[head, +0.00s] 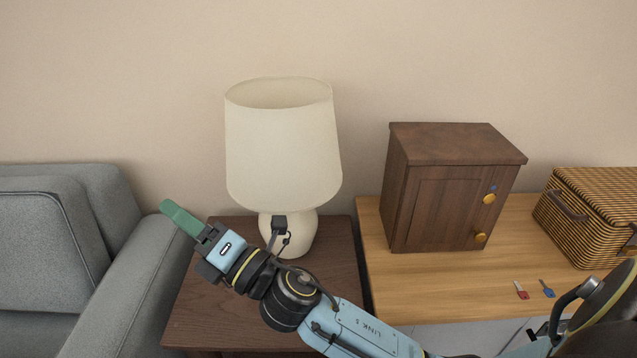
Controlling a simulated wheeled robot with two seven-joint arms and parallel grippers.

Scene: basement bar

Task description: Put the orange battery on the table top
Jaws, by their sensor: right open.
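I see no orange battery in the head view. My right gripper (176,213), with green fingers, is open at the end of the arm that reaches in from the lower right. It is seen from the side, and I see nothing held in it. It is in front of the left edge of the dark side table (215,310), close to the sofa arm. A light wooden table (425,290) stands to the right. My left gripper is out of view.
A cream lamp (283,145) stands on the side table. A brown cabinet (440,190) with two yellow knobs and a wicker basket (595,215) stand on the light table. Small red (521,290) and blue (546,288) items lie near its front. A grey sofa (120,290) is at left.

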